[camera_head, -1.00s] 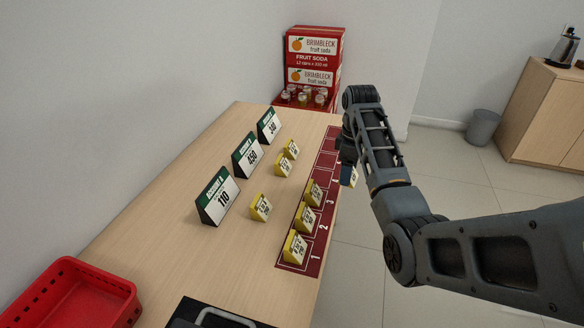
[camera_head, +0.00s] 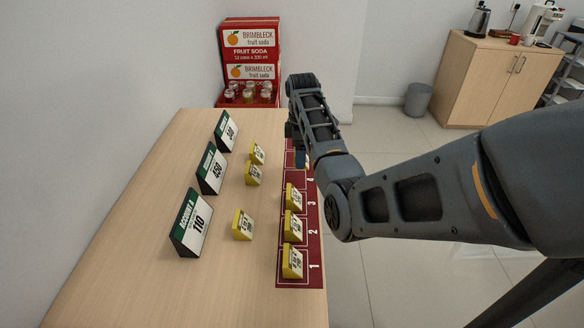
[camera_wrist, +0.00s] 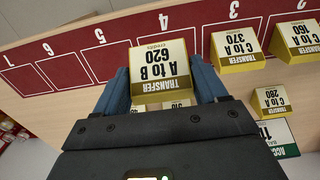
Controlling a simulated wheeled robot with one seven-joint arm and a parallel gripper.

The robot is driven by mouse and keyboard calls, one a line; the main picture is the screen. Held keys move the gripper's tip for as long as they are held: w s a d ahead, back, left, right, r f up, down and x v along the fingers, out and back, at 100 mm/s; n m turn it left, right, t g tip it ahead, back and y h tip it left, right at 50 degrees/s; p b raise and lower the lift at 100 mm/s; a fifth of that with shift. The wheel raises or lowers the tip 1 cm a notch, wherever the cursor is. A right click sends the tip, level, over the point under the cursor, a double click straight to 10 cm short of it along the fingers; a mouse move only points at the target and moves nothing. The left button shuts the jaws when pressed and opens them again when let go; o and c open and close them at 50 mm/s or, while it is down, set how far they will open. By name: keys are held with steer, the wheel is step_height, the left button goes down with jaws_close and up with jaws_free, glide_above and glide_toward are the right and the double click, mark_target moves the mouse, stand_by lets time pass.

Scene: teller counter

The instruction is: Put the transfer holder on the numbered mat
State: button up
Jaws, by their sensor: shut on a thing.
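My gripper (camera_wrist: 168,90) is shut on a yellow transfer holder (camera_wrist: 162,62) with a white face reading "A to B 620". In the wrist view the holder lies in front of the numbered mat (camera_wrist: 112,62) and covers part of square 4; I cannot tell whether it touches the mat. In the head view the dark red mat (camera_head: 313,272) runs along the counter's right edge. Three yellow holders stand on its squares 1 (camera_head: 292,262), 2 (camera_head: 294,226) and 3 (camera_head: 294,197). My arm hides part of the mat's far end, and the held holder is mostly hidden there.
Three loose yellow holders (camera_head: 243,225) (camera_head: 253,173) (camera_head: 257,153) stand left of the mat. Three green-topped account signs (camera_head: 192,225) (camera_head: 212,170) (camera_head: 226,132) stand further left. A red soda display (camera_head: 249,60) is beyond the far end. The near counter is clear.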

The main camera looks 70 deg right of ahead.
steer(key=shift+w+a+f, duration=0.8)
steer(key=shift+w+a, duration=0.05)
steer(key=shift+a, duration=0.15)
steer(key=shift+f, duration=2)
steer(key=o, duration=1.1)
steer(key=shift+f, duration=0.1)
steer(key=shift+o, duration=0.2)
step_height(320, 180, up, 12)
